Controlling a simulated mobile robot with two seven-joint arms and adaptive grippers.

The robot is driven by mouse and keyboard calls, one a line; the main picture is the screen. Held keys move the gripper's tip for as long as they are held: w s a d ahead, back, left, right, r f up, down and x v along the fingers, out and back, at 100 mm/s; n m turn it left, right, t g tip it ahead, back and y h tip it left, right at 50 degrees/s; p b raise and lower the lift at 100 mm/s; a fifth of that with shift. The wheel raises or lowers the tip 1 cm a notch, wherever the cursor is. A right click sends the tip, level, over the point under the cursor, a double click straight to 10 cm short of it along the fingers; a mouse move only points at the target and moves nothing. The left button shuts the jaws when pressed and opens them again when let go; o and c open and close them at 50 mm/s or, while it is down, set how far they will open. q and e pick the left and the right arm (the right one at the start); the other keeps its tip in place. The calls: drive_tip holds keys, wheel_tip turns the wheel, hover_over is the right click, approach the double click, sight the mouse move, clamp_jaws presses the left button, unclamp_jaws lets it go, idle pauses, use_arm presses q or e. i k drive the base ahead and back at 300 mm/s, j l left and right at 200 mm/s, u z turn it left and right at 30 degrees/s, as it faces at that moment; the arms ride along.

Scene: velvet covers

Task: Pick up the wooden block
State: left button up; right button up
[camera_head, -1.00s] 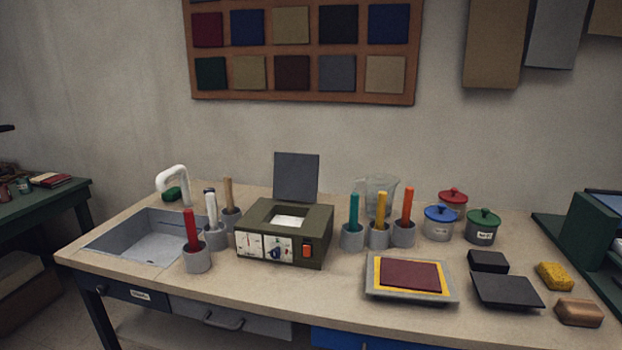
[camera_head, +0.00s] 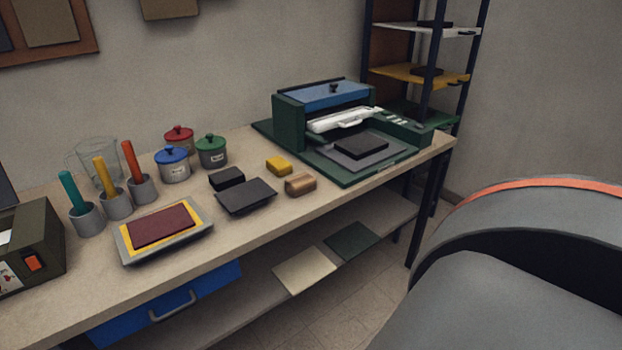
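The wooden block (camera_head: 300,184) is a small brown block with rounded edges. It lies on the beige worktable (camera_head: 265,221) near the front edge, just in front of a yellow sponge-like block (camera_head: 279,166) and right of a flat dark plate (camera_head: 246,196). Nothing touches it from above. Neither of my grippers shows in the head view. A large grey rounded part with an orange stripe, at the lower right, looks like part of my own arm.
A green press (camera_head: 327,113) stands right of the wooden block. A framed maroon pad (camera_head: 161,228), lidded pots (camera_head: 211,152) and cups with coloured handles (camera_head: 88,218) stand to the left. A rack (camera_head: 425,74) is behind the table's right end. A lower shelf holds two flat sheets.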

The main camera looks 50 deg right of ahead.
sight(301, 184)
drive_tip(key=z, duration=1.4)
